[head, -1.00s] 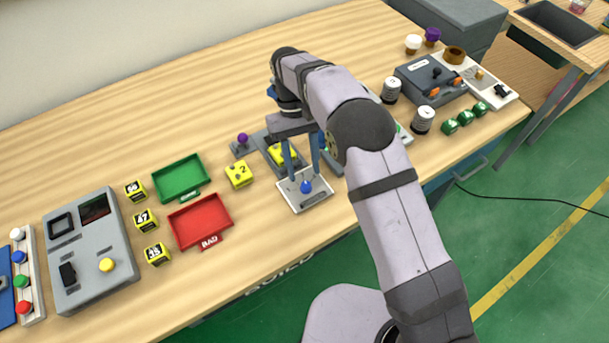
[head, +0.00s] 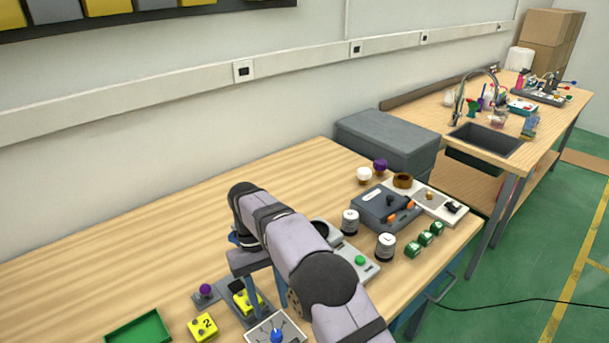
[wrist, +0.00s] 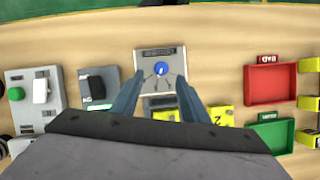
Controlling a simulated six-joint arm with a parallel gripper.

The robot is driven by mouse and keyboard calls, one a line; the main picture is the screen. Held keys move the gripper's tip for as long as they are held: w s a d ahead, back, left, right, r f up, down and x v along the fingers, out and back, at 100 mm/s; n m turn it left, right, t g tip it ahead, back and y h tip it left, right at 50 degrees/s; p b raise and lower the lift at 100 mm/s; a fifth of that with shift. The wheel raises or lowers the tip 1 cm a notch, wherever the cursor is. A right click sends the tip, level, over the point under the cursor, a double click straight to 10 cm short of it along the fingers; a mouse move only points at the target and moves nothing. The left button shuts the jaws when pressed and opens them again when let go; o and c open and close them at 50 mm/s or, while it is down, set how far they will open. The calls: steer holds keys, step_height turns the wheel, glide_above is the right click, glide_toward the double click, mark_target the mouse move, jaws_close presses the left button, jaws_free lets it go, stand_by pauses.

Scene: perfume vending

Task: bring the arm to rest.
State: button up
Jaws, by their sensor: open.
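My gripper (head: 264,290) is over the wooden table (head: 110,268), with my arm reaching in from the lower right in the head view. In the wrist view my gripper (wrist: 160,80) has its two fingers apart with nothing held between them. A light plate with a blue knob (wrist: 160,69) lies below, seen beyond and between the fingertips. In the head view the blue knob (head: 277,336) is at the bottom edge. A yellow block (head: 247,301) sits in a grey holder close to the fingers. My forearm hides part of the devices behind it.
A yellow block marked 2 (head: 202,327) and a green tray (head: 140,332) are at left. A grey device with orange parts (head: 388,208), white-labelled jars (head: 386,247) and green blocks (head: 425,239) stand right. The table's back left is clear.

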steer(key=s+d+r+m+t+y, duration=0.1)
steer(key=s+d+r+m, duration=0.1)
steer(key=d, duration=0.7)
steer(key=s+d+r+m+t+y, duration=0.1)
steer(key=d+m, duration=0.1)
steer(key=d, duration=0.6)
steer(key=s+d+f+m+t, duration=0.1)
steer(key=s+d+f+m, duration=0.1)
steer(key=s+d, duration=0.8)
steer(key=s+f, duration=0.1)
steer(key=s, duration=0.2)
steer(key=shift+s+d+f+t, duration=0.2)
steer(key=shift+s+t, duration=0.1)
steer(key=shift+t, duration=0.1)
